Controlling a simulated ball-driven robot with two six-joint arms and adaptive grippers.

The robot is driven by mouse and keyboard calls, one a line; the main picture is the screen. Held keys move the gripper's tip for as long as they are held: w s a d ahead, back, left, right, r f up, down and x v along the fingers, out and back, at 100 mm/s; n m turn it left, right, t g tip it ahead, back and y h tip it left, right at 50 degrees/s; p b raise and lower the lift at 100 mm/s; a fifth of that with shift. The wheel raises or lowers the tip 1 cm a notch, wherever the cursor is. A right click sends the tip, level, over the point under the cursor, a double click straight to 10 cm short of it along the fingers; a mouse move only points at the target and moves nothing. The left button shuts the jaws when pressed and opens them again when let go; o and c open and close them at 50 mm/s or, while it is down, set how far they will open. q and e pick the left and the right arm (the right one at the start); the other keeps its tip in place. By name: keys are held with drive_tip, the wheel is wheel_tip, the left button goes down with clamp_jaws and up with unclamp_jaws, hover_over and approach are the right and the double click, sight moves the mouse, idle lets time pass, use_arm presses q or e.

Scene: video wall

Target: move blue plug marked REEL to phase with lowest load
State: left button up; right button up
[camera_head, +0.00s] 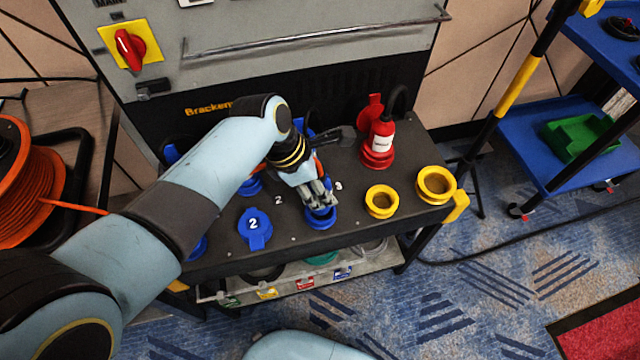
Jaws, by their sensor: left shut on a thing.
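My left gripper (320,200) reaches down to the front row of the dark panel (290,240), beside a white number 3. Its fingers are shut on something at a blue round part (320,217). The fingers cover most of it, so I cannot tell whether it is a plug or a lid, and no REEL mark is readable. A closed blue lid (254,226) marked 2 is to its left. More blue parts (198,246) lie partly behind my left arm. My right gripper is not in view.
A red plug (378,147) stands in the panel's back row. Two yellow rings (381,201) (436,184) are at the right end. An orange cable reel (25,170) stands at the left. A blue cart (555,140) with a green tray (580,138) is at the right.

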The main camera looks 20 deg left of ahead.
use_arm(q)
drive_tip(key=shift+r+p, duration=0.1)
drive_tip(key=shift+p, duration=0.25)
drive_tip(key=shift+f, duration=0.25)
idle(0.8)
drive_tip(key=shift+f+b, duration=0.7)
drive_tip(key=shift+f, duration=0.85)
idle(0.6)
drive_tip(key=o, duration=1.4)
drive_tip(key=shift+o, duration=0.3)
drive_tip(key=shift+o, duration=1.3)
drive_tip(key=shift+r, duration=0.1)
drive_tip(key=shift+w, duration=0.1)
